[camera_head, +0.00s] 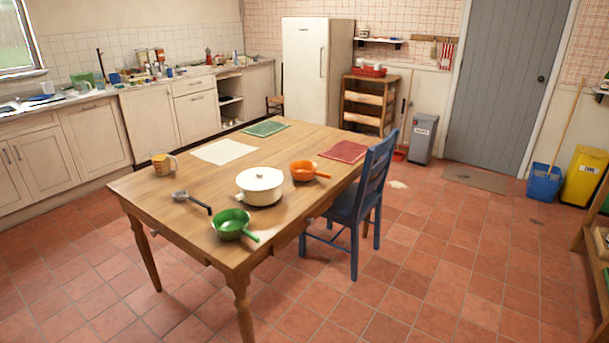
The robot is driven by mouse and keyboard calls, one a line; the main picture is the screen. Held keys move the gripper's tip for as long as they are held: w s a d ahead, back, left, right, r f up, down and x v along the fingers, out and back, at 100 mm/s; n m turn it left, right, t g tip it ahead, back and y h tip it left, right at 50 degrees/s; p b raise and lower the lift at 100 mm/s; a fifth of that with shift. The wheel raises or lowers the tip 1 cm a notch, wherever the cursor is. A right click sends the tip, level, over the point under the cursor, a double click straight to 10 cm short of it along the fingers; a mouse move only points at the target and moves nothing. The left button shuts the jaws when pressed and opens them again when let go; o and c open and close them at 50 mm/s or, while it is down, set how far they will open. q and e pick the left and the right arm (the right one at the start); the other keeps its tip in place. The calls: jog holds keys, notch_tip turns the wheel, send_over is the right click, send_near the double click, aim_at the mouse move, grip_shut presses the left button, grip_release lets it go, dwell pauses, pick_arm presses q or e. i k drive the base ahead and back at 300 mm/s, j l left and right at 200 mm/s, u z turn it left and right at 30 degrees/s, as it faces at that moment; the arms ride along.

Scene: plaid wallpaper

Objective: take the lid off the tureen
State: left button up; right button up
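A white lidded pot, which looks like the tureen (260,194), stands upright on the wooden table (170,219). Its pale lid (260,177) with a small knob sits on top. Neither of my grippers shows in the head view, so their state is hidden.
An orange pan (303,170) stands right of the tureen, a green pan (230,225) in front and a ladle (188,200) to the left. A mug (161,164) and several mats lie farther off. A blue chair (366,190) stands at the table's right side. Open tiled floor lies right.

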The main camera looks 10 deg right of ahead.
aim_at(257, 179)
jog(key=i+j+z, duration=0.15)
jog(key=z, duration=0.35)
jog(key=i+j+z, duration=0.1)
jog(key=j+z, duration=0.35)
jog(key=i+j+z, duration=0.1)
jog(key=z, duration=0.4)
jog(key=j, duration=0.1)
